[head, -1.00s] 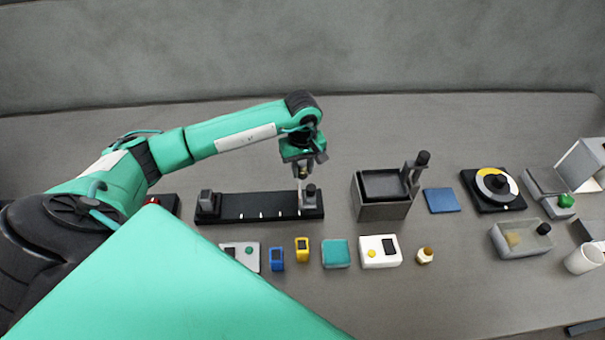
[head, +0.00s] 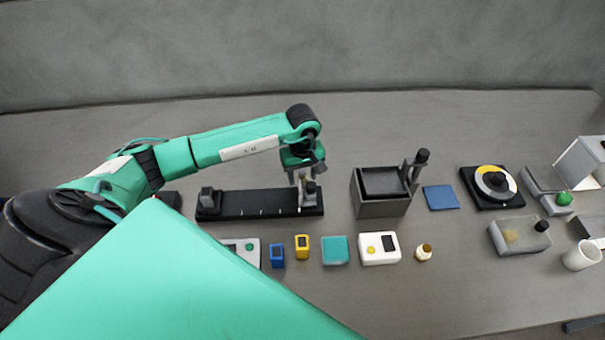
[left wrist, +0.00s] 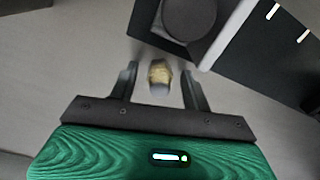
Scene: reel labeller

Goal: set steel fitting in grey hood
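My left gripper (head: 307,180) is low over the right end of a black rail fixture (head: 255,204). In the left wrist view, its fingers (left wrist: 159,82) are apart. A small brass-coloured piece with a grey end (left wrist: 159,75) shows between them, with a gap on each side. It may be the steel fitting, but its colour leaves this unsure; in the head view the gripper hides it. A pale grey, hood-like box (head: 580,162) stands at the far right edge and is probably the grey hood; it is partly cut off. My right gripper is not in view.
A dark round knob (left wrist: 186,16) on the rail fixture is close to the fingers. To the right stand a grey open box (head: 383,207), a blue pad (head: 441,197) and a dial (head: 493,186). Several small blocks line the front. The back strip of table is clear.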

